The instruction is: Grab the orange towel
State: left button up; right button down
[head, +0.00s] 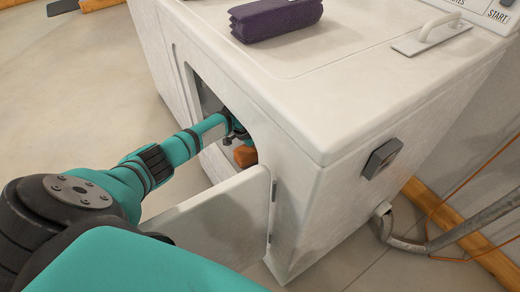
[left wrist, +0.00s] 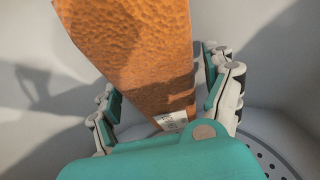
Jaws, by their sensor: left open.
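The orange towel (head: 245,156) lies inside the white machine, just within its open front doorway. In the left wrist view the towel (left wrist: 140,45) is a folded, textured orange piece with a small white label at its near end. My left gripper (head: 236,128) is inside the doorway, close to the towel and partly hidden by the door frame. In the left wrist view its open fingers (left wrist: 163,78) stand on either side of the towel's near end. I cannot tell whether either finger touches it. My right gripper is not in view.
The machine's door (head: 222,215) hangs open below my left arm. The doorway's edges (head: 185,75) surround the arm closely. A folded purple towel (head: 275,18) and a white handled plate (head: 432,35) rest on top. A grey pipe (head: 470,228) runs at the right.

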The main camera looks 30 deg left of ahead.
pick_arm(q)
jog(key=c, duration=1.4)
jog(key=shift+o, duration=0.2)
jog(key=shift+r, duration=0.1)
